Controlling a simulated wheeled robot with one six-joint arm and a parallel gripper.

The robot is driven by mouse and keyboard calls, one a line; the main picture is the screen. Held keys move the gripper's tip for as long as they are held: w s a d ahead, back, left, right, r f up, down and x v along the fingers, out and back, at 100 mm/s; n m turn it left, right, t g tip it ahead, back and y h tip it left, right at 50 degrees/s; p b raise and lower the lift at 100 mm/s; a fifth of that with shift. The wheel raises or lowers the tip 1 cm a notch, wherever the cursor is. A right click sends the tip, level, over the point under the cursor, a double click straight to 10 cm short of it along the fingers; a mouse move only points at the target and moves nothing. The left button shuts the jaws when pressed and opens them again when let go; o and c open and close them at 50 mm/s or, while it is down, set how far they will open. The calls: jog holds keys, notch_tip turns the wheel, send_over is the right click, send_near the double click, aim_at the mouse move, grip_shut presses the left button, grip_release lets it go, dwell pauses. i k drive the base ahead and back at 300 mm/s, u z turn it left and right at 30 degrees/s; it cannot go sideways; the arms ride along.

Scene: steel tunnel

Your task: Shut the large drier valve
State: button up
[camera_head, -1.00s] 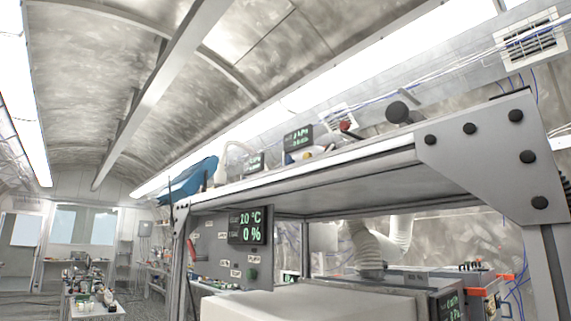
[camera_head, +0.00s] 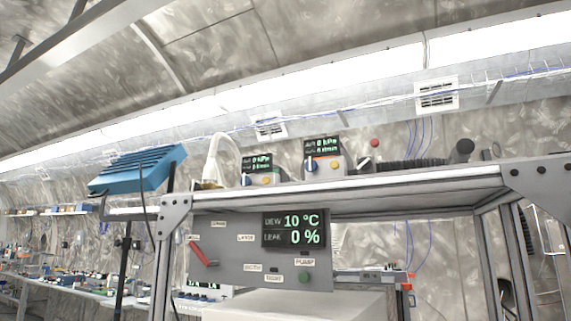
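A grey control panel (camera_head: 225,275) hangs below the front of a shelf. A red lever handle (camera_head: 203,252) sits at its left side and slants down to the right. Several small white labels are on the panel; one to the right of the lever (camera_head: 245,238) seems to read "LARGE", but the print is too small to be sure. I cannot tell which valve the red lever belongs to. A display (camera_head: 292,230) on the panel reads 10 °C and 0 %. A green button (camera_head: 304,278) is at the lower right. My gripper is not in view.
The metal shelf (camera_head: 400,178) spans the right half. Two boxes with green displays (camera_head: 262,172) (camera_head: 323,160) and a black hose (camera_head: 410,163) lie on it. A blue lamp-like device (camera_head: 138,170) stands at left. A pale box (camera_head: 335,303) is below the shelf.

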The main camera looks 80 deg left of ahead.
aim_at(310, 165)
jog(key=u, duration=1.5)
